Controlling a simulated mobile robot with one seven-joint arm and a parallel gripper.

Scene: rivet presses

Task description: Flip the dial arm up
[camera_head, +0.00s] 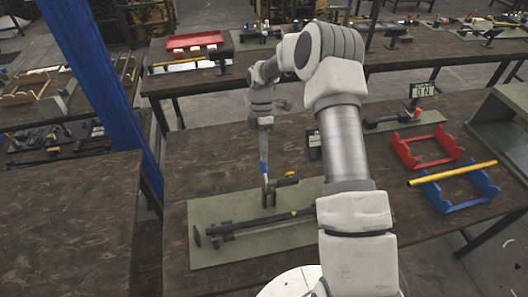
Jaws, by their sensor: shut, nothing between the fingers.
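A green mat (215,248) lies on the near wooden bench. On it lies a long dark bar assembly (260,222) with a yellow tip at its right end and a small upright plate at its left end. A short dark lever (287,182) with a yellow mark sits just behind the bar; I cannot tell for sure which part is the dial arm. My gripper (267,190) points down over the mat, beside the left end of the short lever. Its fingers are shut and empty. I cannot tell whether they touch the lever. My arm hides the mat's right side.
Red rack (425,150) and blue rack (462,190) stand at the right, with a yellow rod (452,173) across the blue one. An ON sign (422,91) stands behind them. A blue post (97,80) rises at the left. The bench is clear left of the mat.

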